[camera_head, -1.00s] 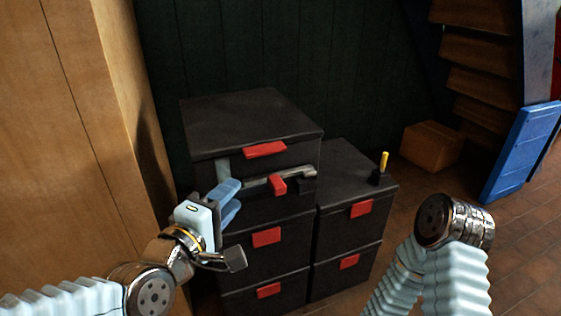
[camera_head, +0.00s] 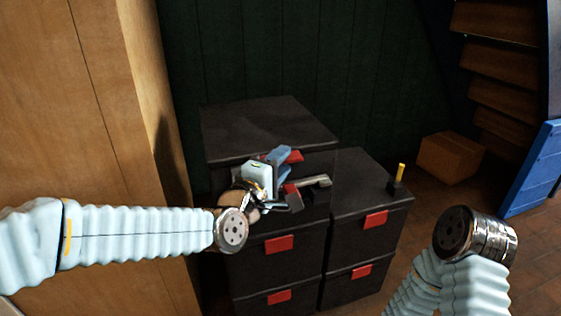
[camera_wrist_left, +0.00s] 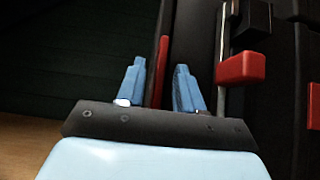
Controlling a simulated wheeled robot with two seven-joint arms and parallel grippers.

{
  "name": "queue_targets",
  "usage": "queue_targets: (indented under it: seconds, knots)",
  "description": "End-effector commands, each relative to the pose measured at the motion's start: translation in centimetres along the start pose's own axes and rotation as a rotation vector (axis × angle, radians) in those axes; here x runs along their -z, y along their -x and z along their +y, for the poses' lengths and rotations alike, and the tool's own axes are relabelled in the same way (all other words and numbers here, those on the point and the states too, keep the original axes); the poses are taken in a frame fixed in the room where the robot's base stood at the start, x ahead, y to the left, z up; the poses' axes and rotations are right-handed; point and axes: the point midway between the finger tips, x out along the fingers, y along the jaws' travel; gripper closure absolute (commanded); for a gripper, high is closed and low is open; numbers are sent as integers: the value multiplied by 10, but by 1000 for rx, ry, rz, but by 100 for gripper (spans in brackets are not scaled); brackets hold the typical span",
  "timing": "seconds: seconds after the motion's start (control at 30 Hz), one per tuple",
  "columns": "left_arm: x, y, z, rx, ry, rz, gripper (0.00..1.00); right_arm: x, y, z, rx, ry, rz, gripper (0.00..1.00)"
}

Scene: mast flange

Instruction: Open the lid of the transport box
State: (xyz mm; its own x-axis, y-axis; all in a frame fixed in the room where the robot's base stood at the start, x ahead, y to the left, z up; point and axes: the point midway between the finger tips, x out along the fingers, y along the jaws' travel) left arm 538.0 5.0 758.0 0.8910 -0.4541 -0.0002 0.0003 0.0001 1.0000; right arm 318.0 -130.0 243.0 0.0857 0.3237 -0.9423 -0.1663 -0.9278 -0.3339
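The transport box appears to be the top black box of the left stack, with a flat dark lid (camera_head: 265,125) that looks closed. A red handle (camera_head: 296,156) is on the lid's front edge, partly hidden by my left gripper (camera_head: 286,163). The left gripper's blue fingers are apart. In the left wrist view the red lid handle (camera_wrist_left: 162,70) shows between and beyond the fingers of the left gripper (camera_wrist_left: 159,64); I cannot tell whether they touch it. My right gripper is out of view; only my right arm shows.
A grey bar latch (camera_head: 318,181) crosses the box front, with a red block (camera_wrist_left: 240,68) close to the fingers in the wrist view. A lower black stack (camera_head: 350,205) with a yellow-topped lever (camera_head: 401,175) stands right. A wooden panel (camera_head: 90,130) is left; a cardboard box (camera_head: 448,157) lies back right.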

Motion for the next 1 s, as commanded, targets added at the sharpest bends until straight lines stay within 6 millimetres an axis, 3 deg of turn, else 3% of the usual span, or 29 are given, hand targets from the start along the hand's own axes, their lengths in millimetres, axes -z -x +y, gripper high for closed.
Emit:
queue_targets:
  seconds: [0.23, 0.5, 0.83, 1.0]
  knots:
    - [0, -1, 0, 0, 0, 0, 64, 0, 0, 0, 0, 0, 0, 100]
    - [0, -1, 0, 0, 0, 0, 100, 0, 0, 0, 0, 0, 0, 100]
    - [0, -1, 1, 1, 1, 0, 100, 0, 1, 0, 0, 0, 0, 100]
    - [1, -2, 15, 16, 17, 2, 100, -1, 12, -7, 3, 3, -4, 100]
